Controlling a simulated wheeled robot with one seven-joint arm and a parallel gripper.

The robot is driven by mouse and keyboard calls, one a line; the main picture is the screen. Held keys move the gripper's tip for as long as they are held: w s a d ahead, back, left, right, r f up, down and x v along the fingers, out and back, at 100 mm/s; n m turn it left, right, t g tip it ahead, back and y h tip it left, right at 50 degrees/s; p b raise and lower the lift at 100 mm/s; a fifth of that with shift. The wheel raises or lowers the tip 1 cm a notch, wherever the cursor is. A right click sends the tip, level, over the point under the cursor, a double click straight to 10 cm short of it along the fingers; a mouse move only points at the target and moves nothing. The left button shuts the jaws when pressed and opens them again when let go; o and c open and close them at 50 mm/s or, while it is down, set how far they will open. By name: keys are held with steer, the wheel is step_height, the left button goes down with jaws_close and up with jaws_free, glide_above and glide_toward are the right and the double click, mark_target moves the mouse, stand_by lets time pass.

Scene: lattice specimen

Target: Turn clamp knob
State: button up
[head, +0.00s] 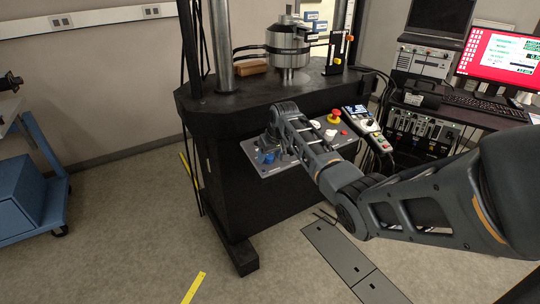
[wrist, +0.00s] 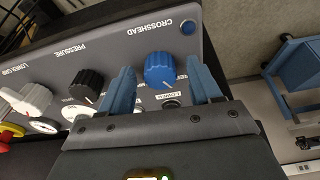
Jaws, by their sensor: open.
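The control panel (head: 272,171) is on the front of the black machine. The wrist view shows its labels, CROSSHEAD, PRESSURE and LOWER GRIP; I read no label saying clamp. A blue knob (wrist: 159,69) is by CROSSHEAD, a black knob (wrist: 86,86) by PRESSURE and a white knob (wrist: 28,99) by LOWER GRIP. My gripper (wrist: 159,66) is open, with its two blue fingers on either side of the blue knob. I cannot tell whether they touch it. In the head view my arm covers part of the panel.
A metal column (head: 222,45) rises from the machine. A desk with a red-screened monitor (head: 500,52) is right, a blue cart (head: 40,170) left.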

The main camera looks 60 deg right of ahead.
steer(key=c, duration=1)
steer(key=shift+n, duration=1.6)
steer(key=shift+c, duration=0.2)
steer(key=o, duration=1)
steer(key=shift+o, duration=0.2)
steer(key=v, duration=0.7)
steer(key=shift+s+r, duration=0.3)
steer(key=shift+r, duration=0.05)
